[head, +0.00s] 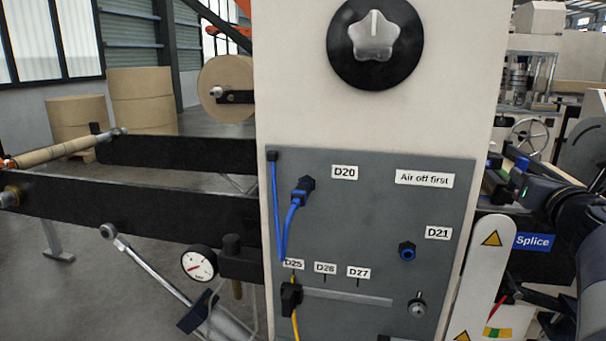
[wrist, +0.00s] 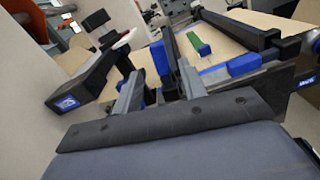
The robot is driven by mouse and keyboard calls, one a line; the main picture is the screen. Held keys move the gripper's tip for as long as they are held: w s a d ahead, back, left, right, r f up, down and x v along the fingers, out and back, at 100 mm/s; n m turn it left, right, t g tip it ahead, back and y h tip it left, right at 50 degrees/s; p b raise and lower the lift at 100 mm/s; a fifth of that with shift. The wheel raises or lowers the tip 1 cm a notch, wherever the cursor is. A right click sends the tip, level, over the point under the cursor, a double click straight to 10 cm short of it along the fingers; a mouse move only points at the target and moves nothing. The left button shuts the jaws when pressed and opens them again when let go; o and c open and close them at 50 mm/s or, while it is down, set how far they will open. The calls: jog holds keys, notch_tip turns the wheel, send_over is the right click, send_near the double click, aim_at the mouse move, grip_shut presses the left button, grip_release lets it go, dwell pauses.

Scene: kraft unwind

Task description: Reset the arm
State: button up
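My gripper (wrist: 160,76) shows in the wrist view with its two grey fingers apart and nothing held between them. A dark machine frame with blue parts lies beyond the fingertips. In the head view my arm comes in at the right edge, beside the pale cabinet; its gripper end is hard to make out there against the machinery.
A sign post (head: 490,260) with warning triangles and a blue Splice label (head: 533,241) stand close to my arm. Paper rolls (head: 142,100) stand back left.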

aim_at(526, 165)
jog(key=v, duration=0.4)
jog(key=x, duration=1)
jog(key=shift+w, duration=0.1)
jog(key=shift+w+d+r+m+p, duration=0.15)
jog(key=shift+d+m+p, duration=0.15)
jog(key=shift+p, duration=0.25)
jog(key=shift+d+f+m+p, duration=0.35)
jog(key=shift+d+m+p, duration=0.1)
jog(key=shift+m, duration=0.55)
jog(key=shift+r, duration=0.1)
